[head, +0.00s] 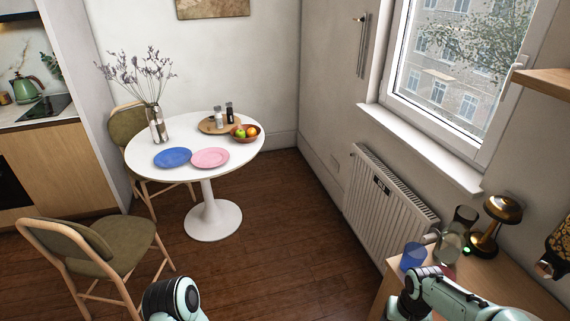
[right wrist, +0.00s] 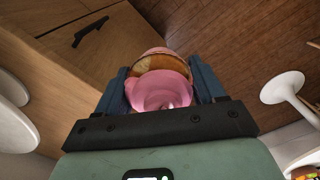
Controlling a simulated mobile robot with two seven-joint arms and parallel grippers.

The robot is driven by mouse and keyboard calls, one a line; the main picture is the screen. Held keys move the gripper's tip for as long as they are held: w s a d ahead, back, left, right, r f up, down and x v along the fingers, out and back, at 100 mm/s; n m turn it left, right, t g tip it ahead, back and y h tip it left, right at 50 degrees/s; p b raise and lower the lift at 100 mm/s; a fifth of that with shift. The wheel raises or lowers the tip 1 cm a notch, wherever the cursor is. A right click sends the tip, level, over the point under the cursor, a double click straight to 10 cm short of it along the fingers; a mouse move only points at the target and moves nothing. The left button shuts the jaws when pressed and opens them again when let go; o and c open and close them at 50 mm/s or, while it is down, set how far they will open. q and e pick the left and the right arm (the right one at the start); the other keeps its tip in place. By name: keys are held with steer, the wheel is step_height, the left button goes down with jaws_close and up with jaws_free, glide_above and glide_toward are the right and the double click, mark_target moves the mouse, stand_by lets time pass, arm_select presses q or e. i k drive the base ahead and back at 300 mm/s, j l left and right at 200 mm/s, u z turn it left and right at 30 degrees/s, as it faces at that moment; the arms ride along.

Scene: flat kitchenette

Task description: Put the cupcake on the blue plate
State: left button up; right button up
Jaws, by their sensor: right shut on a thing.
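The blue plate (head: 173,157) lies on the round white table (head: 192,125), left of a pink plate (head: 210,157). Both plates look empty. In the right wrist view my right gripper (right wrist: 161,72) is shut on the cupcake (right wrist: 160,93), which is pink with a golden-brown band. The cupcake sits between the two dark blue fingers. In the head view only links of my right arm show at the lower right; the right gripper and cupcake cannot be made out there. A link of my left arm shows at the bottom; the left gripper is out of view.
The white table also bears a fruit bowl (head: 244,133), a wooden board (head: 216,125) with two shakers, and a vase (head: 157,122). Chairs (head: 95,255) stand left of it. A desk at the lower right holds a blue cup (head: 413,257) and a lamp (head: 492,226). Floor (head: 285,230) between is clear.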

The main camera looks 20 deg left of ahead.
mark_target(173, 159)
steer(key=i+j+u, duration=0.1)
steer(key=u, duration=0.35)
steer(key=i+j+u, duration=0.1)
steer(key=u, duration=0.4)
steer(key=i+u, duration=0.2)
steer(key=u, duration=0.25)
steer(key=i+l+u, duration=0.15)
steer(key=i+u, duration=0.3)
steer(key=i+l+u, duration=0.25)
steer(key=i+u, duration=0.25)
steer(key=i+l+u, duration=0.15)
steer(key=i+l, duration=0.15)
steer(key=i+l+u, duration=0.2)
steer(key=l, duration=0.3)
steer(key=i+l, duration=0.55)
steer(key=l, duration=0.15)
steer(key=i+l, duration=0.55)
steer(key=l, duration=0.15)
